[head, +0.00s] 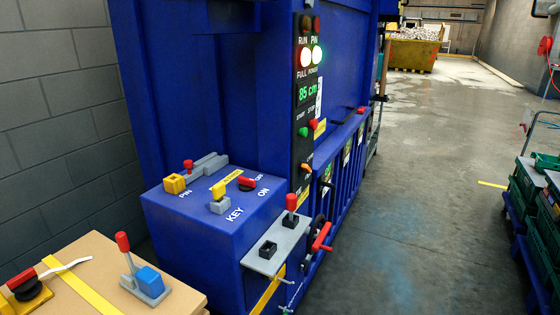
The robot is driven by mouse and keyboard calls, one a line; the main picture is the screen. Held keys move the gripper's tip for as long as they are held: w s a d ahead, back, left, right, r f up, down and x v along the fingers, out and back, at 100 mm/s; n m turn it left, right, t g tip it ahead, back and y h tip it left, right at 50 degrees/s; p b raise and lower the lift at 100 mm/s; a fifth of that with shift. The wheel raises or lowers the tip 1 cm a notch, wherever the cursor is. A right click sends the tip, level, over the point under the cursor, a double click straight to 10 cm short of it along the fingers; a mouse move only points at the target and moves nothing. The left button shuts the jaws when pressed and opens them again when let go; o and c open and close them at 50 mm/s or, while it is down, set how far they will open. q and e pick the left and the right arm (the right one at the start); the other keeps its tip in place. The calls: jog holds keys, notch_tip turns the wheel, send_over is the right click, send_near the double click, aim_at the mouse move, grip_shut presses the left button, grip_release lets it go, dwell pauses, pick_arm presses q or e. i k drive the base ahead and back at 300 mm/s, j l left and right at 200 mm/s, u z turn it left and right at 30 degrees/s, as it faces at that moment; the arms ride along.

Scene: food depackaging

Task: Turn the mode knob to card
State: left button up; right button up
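A blue baler-like machine has a narrow black control panel (303,110) on its front edge. Low on this panel is a small orange knob (305,168); the lettering around it is too small to read, so I cannot tell its setting or confirm it as the mode knob. Neither of my grippers is in view.
A red-handled lever (290,208) stands on a grey shelf. Cardboard (75,275) is front left. Floor to the right is clear up to green crates (545,225).

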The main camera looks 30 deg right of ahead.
aim_at(303, 167)
jog(key=z, duration=1.25)
